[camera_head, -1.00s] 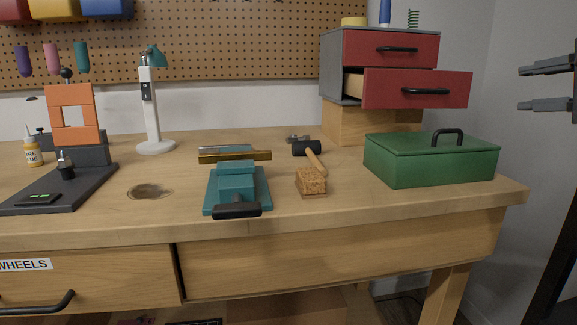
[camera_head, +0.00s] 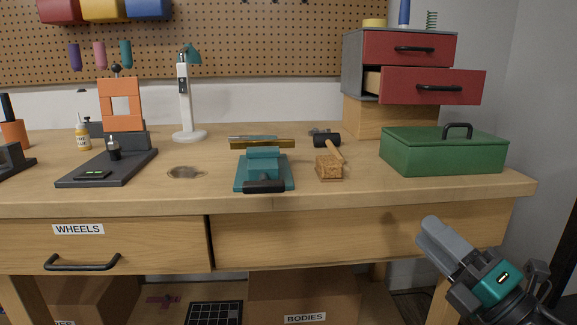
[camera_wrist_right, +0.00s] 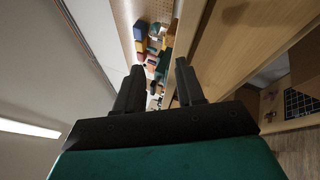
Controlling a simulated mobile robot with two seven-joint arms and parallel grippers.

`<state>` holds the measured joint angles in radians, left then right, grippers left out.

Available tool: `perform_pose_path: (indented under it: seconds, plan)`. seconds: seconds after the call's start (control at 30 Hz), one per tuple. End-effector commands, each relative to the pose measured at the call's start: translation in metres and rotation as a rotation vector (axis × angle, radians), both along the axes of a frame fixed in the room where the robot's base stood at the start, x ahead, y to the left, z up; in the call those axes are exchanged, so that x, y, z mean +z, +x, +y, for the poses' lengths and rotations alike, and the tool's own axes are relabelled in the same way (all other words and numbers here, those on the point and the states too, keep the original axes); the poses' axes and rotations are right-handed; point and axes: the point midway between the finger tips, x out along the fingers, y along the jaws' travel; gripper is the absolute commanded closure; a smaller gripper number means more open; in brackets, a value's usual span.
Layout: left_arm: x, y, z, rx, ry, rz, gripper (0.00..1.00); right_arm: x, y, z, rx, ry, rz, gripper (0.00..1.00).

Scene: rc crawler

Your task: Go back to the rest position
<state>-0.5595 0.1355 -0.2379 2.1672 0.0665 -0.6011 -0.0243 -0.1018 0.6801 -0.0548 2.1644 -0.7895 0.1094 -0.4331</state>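My right gripper (camera_head: 434,238) is at the lower right of the head view, in front of the bench's front edge and below its top. In the right wrist view my right gripper (camera_wrist_right: 160,88) has its two dark fingers apart with nothing between them. My left gripper is in neither view. The wooden workbench (camera_head: 330,205) spans the head view.
Boxes stand underneath.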

Motion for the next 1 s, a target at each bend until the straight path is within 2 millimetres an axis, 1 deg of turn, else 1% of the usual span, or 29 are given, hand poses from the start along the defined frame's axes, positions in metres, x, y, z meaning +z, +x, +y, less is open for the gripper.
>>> perform_pose_path:
  seconds: [0.03,0.07,0.1,0.17,0.2,0.27,0.3,0.37,0.4,0.47,0.5,0.53,0.57,0.77,1.0]
  plan:
    - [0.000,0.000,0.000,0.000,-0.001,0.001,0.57,-0.035,-0.002,-0.001,-0.026,0.230,0.167,0.62]
    - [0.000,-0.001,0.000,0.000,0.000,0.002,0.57,-0.057,-0.004,-0.002,-0.045,0.365,0.268,0.62]
    - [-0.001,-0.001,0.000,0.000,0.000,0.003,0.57,-0.087,-0.008,-0.002,-0.077,0.542,0.404,0.62]
    - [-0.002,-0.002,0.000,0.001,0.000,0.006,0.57,-0.130,-0.019,0.003,-0.124,0.776,0.591,0.62]
    - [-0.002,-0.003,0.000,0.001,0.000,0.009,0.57,-0.157,-0.029,0.009,-0.157,0.914,0.706,0.62]
    - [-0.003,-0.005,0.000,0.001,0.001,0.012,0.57,-0.194,-0.046,0.021,-0.206,1.100,0.865,0.62]
    - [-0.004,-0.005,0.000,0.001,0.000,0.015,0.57,-0.215,-0.059,0.031,-0.237,1.212,0.965,0.62]
    - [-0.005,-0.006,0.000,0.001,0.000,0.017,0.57,-0.244,-0.079,0.047,-0.286,1.369,1.106,0.62]
    - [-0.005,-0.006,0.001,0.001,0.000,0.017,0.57,-0.261,-0.094,0.060,-0.317,1.466,1.198,0.62]
    - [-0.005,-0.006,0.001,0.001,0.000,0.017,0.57,-0.282,-0.118,0.080,-0.365,1.604,1.331,0.62]
    - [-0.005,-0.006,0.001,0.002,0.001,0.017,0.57,-0.293,-0.134,0.095,-0.396,1.693,1.419,0.62]
    - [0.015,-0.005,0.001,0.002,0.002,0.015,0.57,-0.275,-0.132,0.090,-0.397,1.684,1.407,0.62]
    - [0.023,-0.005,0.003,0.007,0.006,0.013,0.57,-0.265,-0.130,0.087,-0.398,1.674,1.394,0.62]
    - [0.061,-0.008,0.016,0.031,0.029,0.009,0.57,-0.226,-0.133,0.074,-0.423,1.665,1.364,0.62]
    - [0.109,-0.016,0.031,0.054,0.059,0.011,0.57,-0.178,-0.140,0.058,-0.455,1.656,1.330,0.62]
